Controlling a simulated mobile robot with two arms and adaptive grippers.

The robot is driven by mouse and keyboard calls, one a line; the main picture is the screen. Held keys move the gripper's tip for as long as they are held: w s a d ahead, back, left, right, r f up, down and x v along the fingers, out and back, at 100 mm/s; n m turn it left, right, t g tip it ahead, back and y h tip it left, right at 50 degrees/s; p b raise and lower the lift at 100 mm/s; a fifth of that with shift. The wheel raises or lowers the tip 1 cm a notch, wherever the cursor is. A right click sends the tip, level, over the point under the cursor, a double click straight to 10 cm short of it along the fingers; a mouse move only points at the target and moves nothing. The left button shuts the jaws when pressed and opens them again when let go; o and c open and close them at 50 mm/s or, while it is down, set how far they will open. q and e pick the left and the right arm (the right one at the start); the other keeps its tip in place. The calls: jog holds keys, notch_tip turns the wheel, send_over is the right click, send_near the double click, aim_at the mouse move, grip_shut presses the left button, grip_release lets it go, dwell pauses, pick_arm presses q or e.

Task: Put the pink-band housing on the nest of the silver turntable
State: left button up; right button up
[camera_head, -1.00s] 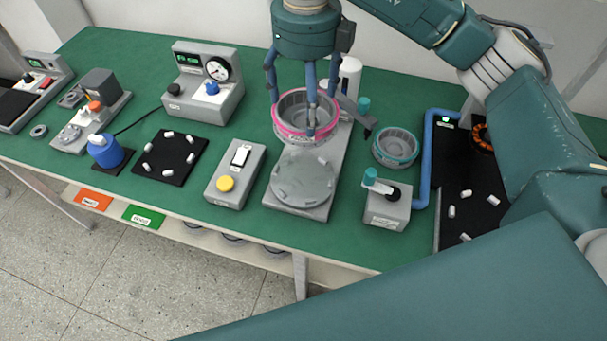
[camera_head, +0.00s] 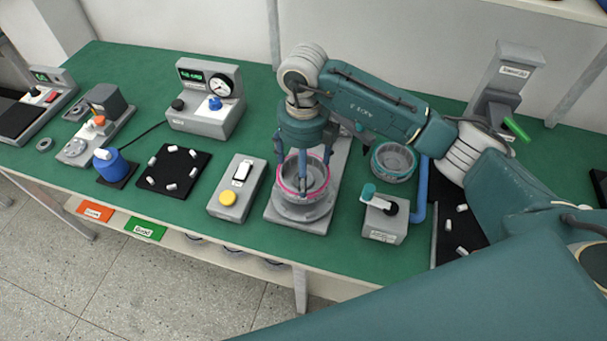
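The pink-band housing (camera_head: 291,190) is a round, open grey ring with a pink stripe around its rim. It is upright over the round plate of the silver turntable (camera_head: 304,211), whose front rim shows below it. I cannot tell whether it rests on the plate or is just above it; the nest is hidden beneath. My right gripper (camera_head: 303,170) comes down from above, its blue fingers at the housing's rim, and appears to hold it. My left gripper is not in view.
A grey box with a yellow button (camera_head: 228,198) stands just left of the turntable. A small grey fixture with a teal-topped lever (camera_head: 384,218) stands to its right. A teal-band housing (camera_head: 393,162) lies behind that fixture. Green table surface is free at the front.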

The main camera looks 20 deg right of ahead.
notch_tip(320, 180, down, 3)
jog(key=shift+f+p, duration=0.15)
jog(key=shift+p, duration=0.3)
jog(key=shift+f, duration=0.45)
jog(key=shift+f, duration=0.1)
jog(key=o, duration=1.3)
jog(key=shift+f, duration=0.15)
jog(key=shift+c, duration=0.2)
jog(key=o, duration=0.3)
